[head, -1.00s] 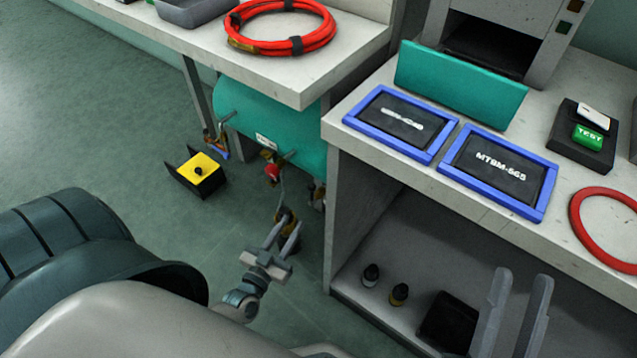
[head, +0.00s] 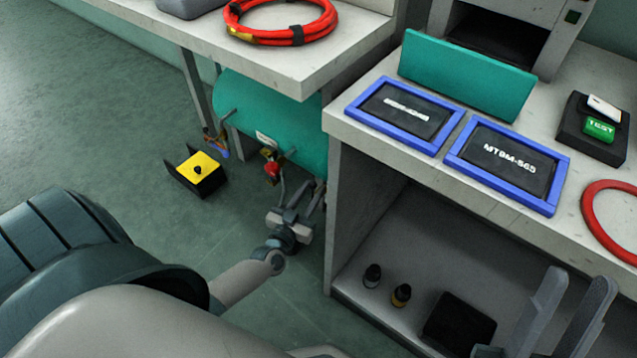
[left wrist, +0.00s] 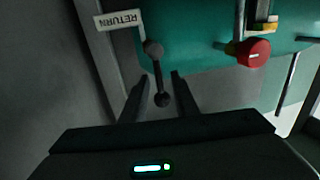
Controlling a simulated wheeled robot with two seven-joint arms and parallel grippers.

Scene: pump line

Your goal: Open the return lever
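The return lever (left wrist: 159,75) is a dark rod with a ball at each end, in the left wrist view below the white RETURN label (left wrist: 120,20). It stands in front of the teal tank (left wrist: 195,40), which also shows in the head view (head: 265,115). My left gripper (left wrist: 160,88) is open, with one finger on each side of the lever's lower ball; I see gaps on both sides. In the head view my left gripper (head: 298,198) is low beside the tank, and the lever is hidden there. My right gripper (head: 580,278) is open and empty at the lower right.
A red knob (left wrist: 254,53) is on the tank, right of the lever. A black and yellow box (head: 198,173) is on the floor to the left. The bench (head: 335,235) stands close on the right, with small bottles (head: 372,275) on its lower shelf. A red hose coil (head: 283,38) lies above.

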